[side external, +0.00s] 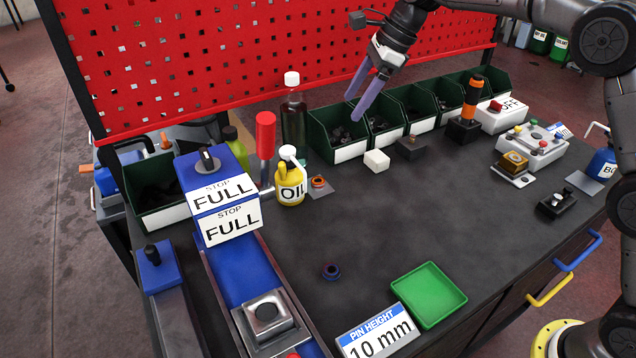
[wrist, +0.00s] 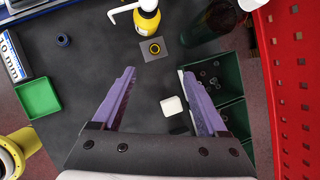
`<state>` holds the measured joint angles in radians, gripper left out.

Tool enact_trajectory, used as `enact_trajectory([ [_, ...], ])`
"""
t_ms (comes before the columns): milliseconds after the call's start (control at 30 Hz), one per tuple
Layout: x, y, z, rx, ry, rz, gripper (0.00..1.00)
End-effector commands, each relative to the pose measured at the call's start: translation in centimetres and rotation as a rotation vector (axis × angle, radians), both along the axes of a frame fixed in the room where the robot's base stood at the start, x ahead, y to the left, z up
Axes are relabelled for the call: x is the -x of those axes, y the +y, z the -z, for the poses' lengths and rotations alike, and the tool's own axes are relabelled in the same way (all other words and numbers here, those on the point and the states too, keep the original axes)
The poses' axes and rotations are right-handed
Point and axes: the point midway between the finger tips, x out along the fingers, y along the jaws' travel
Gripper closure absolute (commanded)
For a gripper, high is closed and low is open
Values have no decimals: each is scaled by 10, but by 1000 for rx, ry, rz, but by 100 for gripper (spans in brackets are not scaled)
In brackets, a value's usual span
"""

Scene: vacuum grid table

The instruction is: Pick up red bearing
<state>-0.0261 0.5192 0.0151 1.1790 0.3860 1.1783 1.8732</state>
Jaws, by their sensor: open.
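A small orange-red ring (side external: 318,182), which looks like the red bearing, sits on a grey square plate (side external: 320,193) beside the yellow oil bottle. In the wrist view this ring (wrist: 155,48) lies ahead of the fingertips, between their lines. A dark blue ring with some red in it (side external: 330,271) lies alone on the black table; it shows at upper left in the wrist view (wrist: 63,39). My gripper (side external: 353,108), with purple fingers, is open and empty, above the table near the green bins. It also shows in the wrist view (wrist: 159,73).
The yellow oil bottle (side external: 291,187), a red-handled tool (side external: 265,135) and a dark bottle (side external: 293,115) stand close to the ring. A white block (side external: 376,161) and green bins (side external: 338,131) lie to its right. A green tray (side external: 428,294) is at the front.

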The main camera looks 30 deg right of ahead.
Motion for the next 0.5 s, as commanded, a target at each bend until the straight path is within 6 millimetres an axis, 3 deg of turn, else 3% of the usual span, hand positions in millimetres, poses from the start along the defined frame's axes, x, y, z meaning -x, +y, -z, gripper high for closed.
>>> enact_trajectory([
  [33, -9, 2, 20, -2, 26, -2, 24],
  [167, -16, 3, 56, 0, 83, -5, 24],
  [500, -21, 18, 106, 3, 114, -9, 24],
])
